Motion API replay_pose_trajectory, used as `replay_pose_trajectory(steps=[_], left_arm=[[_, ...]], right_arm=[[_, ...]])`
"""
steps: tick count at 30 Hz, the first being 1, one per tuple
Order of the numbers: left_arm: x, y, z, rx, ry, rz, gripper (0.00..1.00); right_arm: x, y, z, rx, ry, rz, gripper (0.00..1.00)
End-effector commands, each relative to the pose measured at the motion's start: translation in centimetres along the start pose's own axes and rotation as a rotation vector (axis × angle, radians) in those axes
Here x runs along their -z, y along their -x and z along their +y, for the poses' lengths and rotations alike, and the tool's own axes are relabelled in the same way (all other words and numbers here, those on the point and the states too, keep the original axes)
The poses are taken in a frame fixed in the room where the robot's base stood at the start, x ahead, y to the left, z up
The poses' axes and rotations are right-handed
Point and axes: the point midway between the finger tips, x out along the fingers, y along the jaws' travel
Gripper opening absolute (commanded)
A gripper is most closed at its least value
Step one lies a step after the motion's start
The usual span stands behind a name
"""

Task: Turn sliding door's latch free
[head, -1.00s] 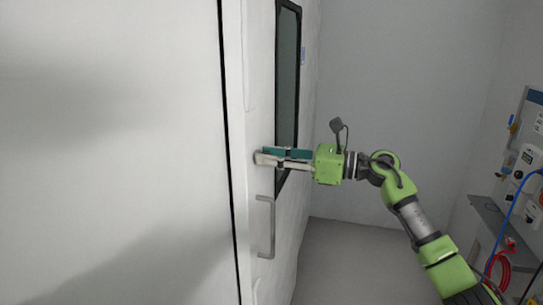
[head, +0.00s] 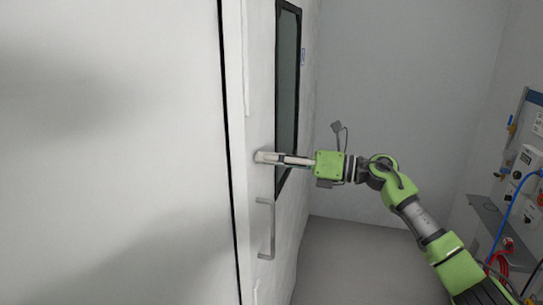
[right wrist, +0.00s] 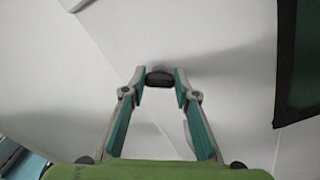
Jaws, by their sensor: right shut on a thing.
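The white sliding door (head: 286,222) stands left of centre in the head view, with a narrow dark-framed window. The latch shows in the right wrist view as a small dark knob (right wrist: 160,77) on the white surface. My right gripper (head: 270,157) reaches in from the right at the door's edge, above the handle. In the right wrist view its two teal-lined fingers (right wrist: 160,80) close on the knob from both sides. In the head view the fingers are seen nearly edge-on and largely hide the latch. My left gripper is not in view.
A grey bar handle (head: 267,228) is fixed on the door below my gripper. A large white panel (head: 110,150) fills the left. A wall board with blue and red hoses (head: 520,170) stands at the far right. The floor (head: 350,255) between is clear.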

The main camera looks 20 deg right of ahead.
Motion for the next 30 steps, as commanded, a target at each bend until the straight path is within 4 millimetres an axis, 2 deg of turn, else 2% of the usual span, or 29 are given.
replay_pose_trajectory(steps=[21,30], left_arm=[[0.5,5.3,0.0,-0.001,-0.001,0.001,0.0],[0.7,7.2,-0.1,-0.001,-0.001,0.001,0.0]], right_arm=[[-0.4,0.1,-0.1,0.002,-0.679,-0.003,0.06],[-0.2,0.1,-0.2,0.001,-0.905,-0.004,0.06]])
